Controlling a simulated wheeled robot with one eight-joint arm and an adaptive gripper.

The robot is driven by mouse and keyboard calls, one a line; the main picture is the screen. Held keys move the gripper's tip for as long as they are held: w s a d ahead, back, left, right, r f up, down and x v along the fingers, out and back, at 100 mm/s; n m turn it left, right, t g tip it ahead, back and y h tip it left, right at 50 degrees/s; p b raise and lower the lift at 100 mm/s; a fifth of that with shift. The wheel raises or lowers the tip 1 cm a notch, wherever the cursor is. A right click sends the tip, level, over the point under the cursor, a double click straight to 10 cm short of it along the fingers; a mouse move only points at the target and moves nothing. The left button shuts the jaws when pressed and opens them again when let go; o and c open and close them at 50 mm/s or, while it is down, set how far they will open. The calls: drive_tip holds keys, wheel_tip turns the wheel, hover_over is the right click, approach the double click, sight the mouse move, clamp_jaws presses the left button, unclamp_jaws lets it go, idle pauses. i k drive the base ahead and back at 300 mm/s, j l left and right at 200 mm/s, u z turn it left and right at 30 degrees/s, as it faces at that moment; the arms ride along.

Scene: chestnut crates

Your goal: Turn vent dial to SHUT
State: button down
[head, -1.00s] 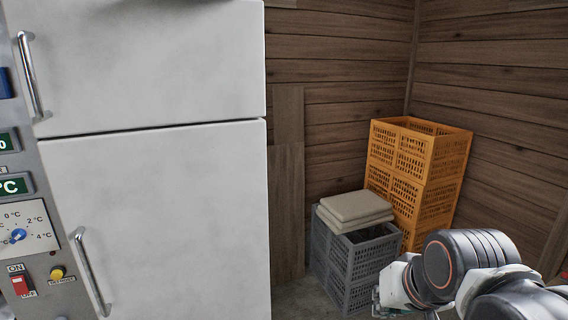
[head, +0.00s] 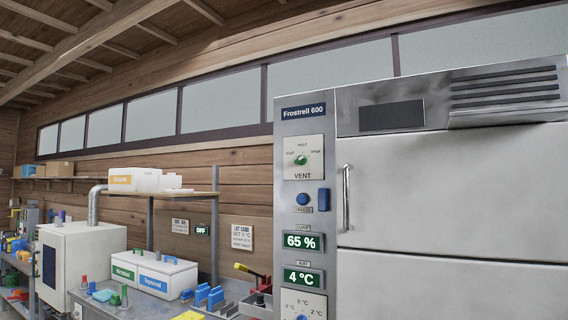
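The vent dial (head: 301,160) is a small green knob on a white plate marked VENT, high on the control strip of the Frostrell 600 cabinet (head: 420,200). HALF is printed above the knob and OPEN at its right; the small word at its left is too blurred to read surely. I cannot tell exactly where the knob points. My gripper is outside the head view now, so its relation to the dial is not shown.
Below the dial are a blue button (head: 303,199), a 65 % display (head: 303,242), a 4 °C display (head: 303,278) and a temperature dial (head: 301,318). A door handle (head: 346,197) stands out at right. A cluttered bench (head: 150,306) and a shelf (head: 190,193) lie left.

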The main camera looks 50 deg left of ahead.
sight(302, 160)
drive_tip(key=u, duration=1.75)
drive_tip(key=i+j+z, duration=0.4)
drive_tip(key=i+l, duration=0.05)
drive_tip(key=i, duration=0.1)
